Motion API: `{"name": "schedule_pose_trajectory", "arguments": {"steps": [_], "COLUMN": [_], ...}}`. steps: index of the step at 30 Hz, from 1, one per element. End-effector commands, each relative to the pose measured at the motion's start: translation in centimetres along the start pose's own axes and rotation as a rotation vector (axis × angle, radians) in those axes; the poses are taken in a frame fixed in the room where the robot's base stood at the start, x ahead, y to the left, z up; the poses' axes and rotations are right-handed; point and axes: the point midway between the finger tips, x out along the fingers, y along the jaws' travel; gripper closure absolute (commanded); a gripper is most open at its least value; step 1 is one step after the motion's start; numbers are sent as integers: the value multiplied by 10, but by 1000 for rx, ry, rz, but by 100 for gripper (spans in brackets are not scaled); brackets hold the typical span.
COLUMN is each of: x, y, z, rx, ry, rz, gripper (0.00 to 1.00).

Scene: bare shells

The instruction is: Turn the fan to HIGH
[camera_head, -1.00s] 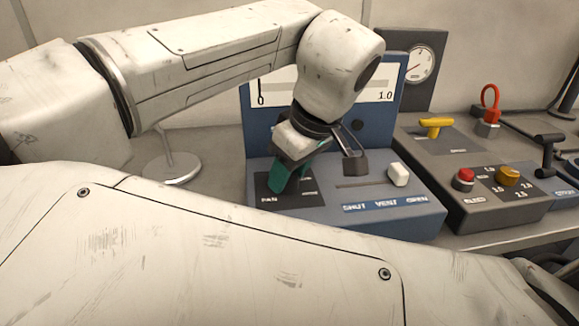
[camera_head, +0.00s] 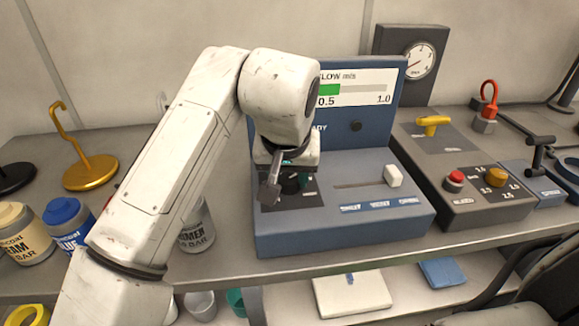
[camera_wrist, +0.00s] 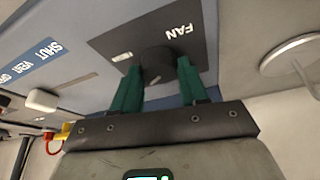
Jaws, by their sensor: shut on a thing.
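The fan knob (camera_wrist: 158,62) is a round black dial on a dark plate marked FAN (camera_wrist: 128,50), seen in the wrist view. A pale pointer mark shows on its edge. My gripper (camera_wrist: 158,68) has its two green fingers on either side of the knob, shut on it. In the head view my gripper (camera_head: 289,177) is down at the left of the blue fan panel (camera_head: 340,238), and my wrist hides most of the knob. The panel's flow display (camera_head: 357,88) shows a green bar near 0.5. The knob's speed markings cannot be read.
A white slider knob (camera_head: 393,175) stands to the right on the same panel. A grey control box (camera_head: 470,213) with red and yellow knobs is further right. Paint jars, including a blue one (camera_head: 70,222), and a gold hook stand (camera_head: 92,173) are at the left.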

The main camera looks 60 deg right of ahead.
Motion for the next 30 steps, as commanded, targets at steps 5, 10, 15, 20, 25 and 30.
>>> {"name": "schedule_pose_trajectory", "arguments": {"steps": [5,10,15,20,25,30], "x": [-1,0,0,1,2,2], "y": [-1,-2,-3,-4,-4,-5], "z": [-1,-1,-1,-2,-2,-2], "rx": [151,301,451,592,733,853], "ry": [1,1,0,-1,-1,-2], "rz": [68,130,192,250,307,356], "gripper": [87,87,87,87,87,87]}}
